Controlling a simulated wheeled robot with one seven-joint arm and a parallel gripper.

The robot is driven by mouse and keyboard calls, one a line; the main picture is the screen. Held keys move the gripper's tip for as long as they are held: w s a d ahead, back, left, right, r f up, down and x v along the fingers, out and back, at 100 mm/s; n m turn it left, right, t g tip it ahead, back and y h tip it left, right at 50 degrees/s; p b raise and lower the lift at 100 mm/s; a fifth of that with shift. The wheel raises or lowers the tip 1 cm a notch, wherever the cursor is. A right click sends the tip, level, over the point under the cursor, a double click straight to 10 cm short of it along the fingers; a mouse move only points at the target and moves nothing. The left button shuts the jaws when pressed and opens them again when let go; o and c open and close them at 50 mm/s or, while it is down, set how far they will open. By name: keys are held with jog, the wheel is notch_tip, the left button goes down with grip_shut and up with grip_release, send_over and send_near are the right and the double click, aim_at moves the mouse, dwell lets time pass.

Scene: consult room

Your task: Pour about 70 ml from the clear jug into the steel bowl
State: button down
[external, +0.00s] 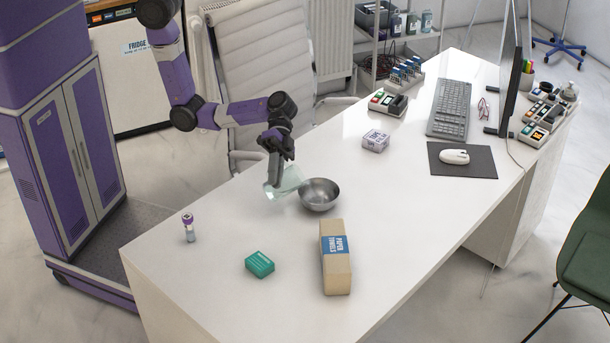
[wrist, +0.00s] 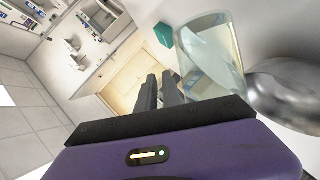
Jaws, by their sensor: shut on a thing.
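The clear jug (external: 285,182) is tilted at the left edge of the steel bowl (external: 320,195), its mouth end towards the bowl. My gripper (external: 276,180) is shut on the jug and holds it above the white table. In the wrist view the jug (wrist: 211,55) is right of my gripper's fingers (wrist: 160,90), with the steel bowl (wrist: 284,92) further right, partly cut off by the frame edge. I cannot see a stream of liquid, and the liquid level in the jug is too unclear to tell. The inside of the bowl looks bare in the external view.
A brown paper towels pack (external: 336,260) lies in front of the bowl. A green box (external: 260,264) and a purple-capped tube (external: 189,227) stand nearer the left end of the table (external: 215,290). A small white box (external: 376,140), a keyboard (external: 449,108) and a mouse (external: 454,156) are further back right.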

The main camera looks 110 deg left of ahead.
aim_at(284, 184)
jog(key=shift+w+a+r+n+h+p, duration=0.1)
jog(key=shift+w+r+n+h+p, duration=0.15)
jog(key=shift+r, duration=0.2)
jog(key=shift+a+r+n+g, duration=0.1)
jog(key=shift+r+n+g, duration=0.05)
jog(key=shift+n+g, duration=0.15)
jog(key=shift+w+a+r+n+h+p, duration=0.25)
jog(key=shift+w+r+n+h+p, duration=0.1)
jog(key=shift+w+r+n+p, duration=0.2)
dwell(1.7)
jog(key=shift+w+a+r+g, duration=0.2)
jog(key=shift+w+g, duration=0.1)
dwell(0.4)
jog(key=s+f+m+b, duration=0.1)
jog(key=s+d+f+m+t+y+b, duration=0.1)
jog(key=f, duration=0.1)
jog(key=shift+s+d, duration=0.2)
jog(key=shift+f, duration=0.1)
jog(key=shift+s+d+f+m+t+y+b, duration=0.15)
jog(key=shift+s+m+t+y+b, duration=0.1)
jog(key=shift+m, duration=0.15)
jog(key=shift+s+d+r+m+t+y+b, duration=0.15)
jog(key=shift+m+t, duration=0.1)
jog(key=shift+m, duration=0.15)
jog(key=shift+s+f+m+b, duration=0.15)
jog(key=shift+f+m+b, duration=0.15)
jog(key=shift+f+b, duration=0.35)
